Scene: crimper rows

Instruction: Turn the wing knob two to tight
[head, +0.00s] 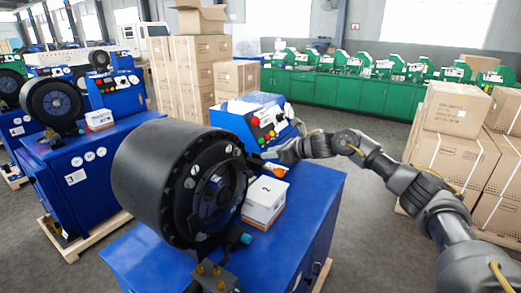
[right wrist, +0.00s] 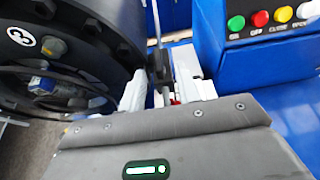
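The crimper's big black drum (head: 150,185) stands on a blue machine, with its dark round front face (head: 215,200) turned to the right. My right gripper (head: 262,157) is at the upper right edge of the drum face. Its two pale fingers (right wrist: 168,92) stand apart, with a narrow dark upright part (right wrist: 160,65) between them. I cannot tell whether this is wing knob two or whether the fingers touch it. My left gripper is out of view.
A white box marked 2 (head: 265,200) sits on the blue machine top (head: 318,190), just below my right gripper. A blue control box (head: 250,118) with coloured buttons stands behind it. Cartons (head: 455,108) stand at right; another crimper (head: 52,105) stands at left.

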